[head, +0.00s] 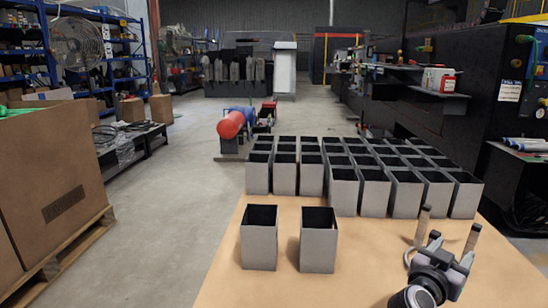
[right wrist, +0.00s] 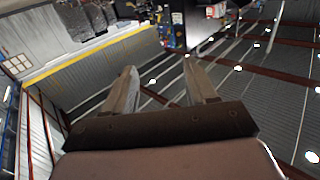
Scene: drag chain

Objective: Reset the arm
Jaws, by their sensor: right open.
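My right gripper (head: 447,230) is at the lower right of the head view, over the right part of the tan table (head: 225,290). Its two fingers point up and stand apart, with nothing between them. In the right wrist view, the open fingers (right wrist: 160,88) also show empty, against the ceiling and a far wall. My left gripper is in neither view. No drag chain can be made out on the table.
Several open grey boxes (head: 343,190) stand in rows at the table's back. Two more, a left box (head: 259,243) and a right box (head: 318,245), stand apart in front. A large cardboard box (head: 60,185) on a pallet is at the left, across open floor (head: 170,220).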

